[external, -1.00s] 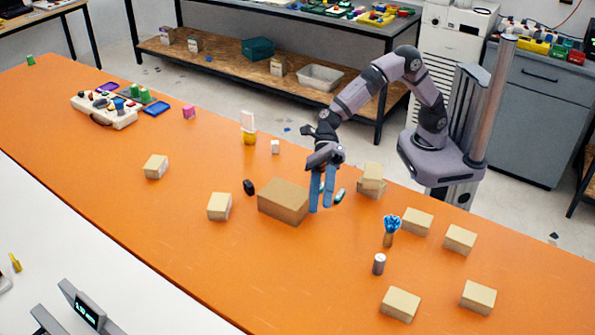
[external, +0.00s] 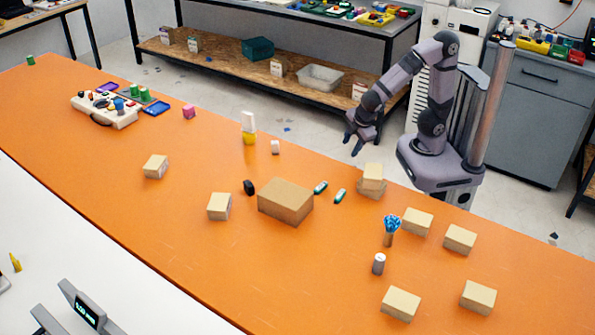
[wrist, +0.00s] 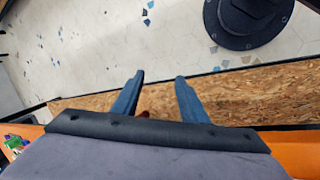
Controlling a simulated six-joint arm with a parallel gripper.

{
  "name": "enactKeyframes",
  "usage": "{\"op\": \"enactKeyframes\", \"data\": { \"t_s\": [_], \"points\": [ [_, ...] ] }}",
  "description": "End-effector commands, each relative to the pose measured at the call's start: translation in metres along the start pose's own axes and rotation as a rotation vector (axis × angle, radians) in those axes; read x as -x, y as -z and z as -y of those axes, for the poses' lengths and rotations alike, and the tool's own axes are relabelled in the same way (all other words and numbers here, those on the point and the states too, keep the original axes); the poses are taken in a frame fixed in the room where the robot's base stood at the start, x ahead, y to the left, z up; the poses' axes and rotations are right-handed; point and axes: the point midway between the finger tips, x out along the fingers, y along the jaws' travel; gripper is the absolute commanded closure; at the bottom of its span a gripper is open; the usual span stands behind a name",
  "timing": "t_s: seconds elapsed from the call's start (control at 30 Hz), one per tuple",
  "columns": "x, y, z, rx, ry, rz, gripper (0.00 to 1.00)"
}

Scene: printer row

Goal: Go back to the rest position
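My gripper (external: 357,144) is drawn back over the far edge of the orange table (external: 140,210), close to my base and clear of every object. In the wrist view its two blue fingers (wrist: 160,90) stand apart with nothing between them. Below them I see bare floor and a strip of wood board. In the external view the fingers are small and partly hidden by the wrist.
A large cardboard box (external: 285,200) stands mid-table, with two small green-and-white items (external: 321,187) beside it. Stacked small boxes (external: 373,178) lie near my base. A cup with blue flowers (external: 391,229) and several boxes stand at right. The far shelf (external: 230,65) is behind.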

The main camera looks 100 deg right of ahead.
Motion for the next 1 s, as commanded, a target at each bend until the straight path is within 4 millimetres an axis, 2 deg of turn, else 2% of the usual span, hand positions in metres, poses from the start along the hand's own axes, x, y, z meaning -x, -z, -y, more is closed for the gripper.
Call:
{"op": "enactKeyframes", "data": {
  "t_s": [0.03,0.1,0.2,0.33,0.4,0.57,0.8,1.0],
  "points": [
    [-0.011,-0.016,0.019,-0.064,0.071,0.033,0.60],
    [-0.018,-0.026,0.043,-0.136,0.165,0.049,0.60],
    [-0.025,-0.030,0.072,-0.225,0.279,0.045,0.60],
    [-0.030,-0.029,0.100,-0.346,0.400,0.026,0.60],
    [-0.005,-0.028,0.090,-0.345,0.401,0.020,0.60],
    [0.028,-0.030,0.076,-0.341,0.399,0.020,0.60],
    [0.089,-0.033,0.050,-0.338,0.398,0.020,0.60],
    [0.128,-0.035,0.034,-0.336,0.398,0.020,0.60]
  ]
}}
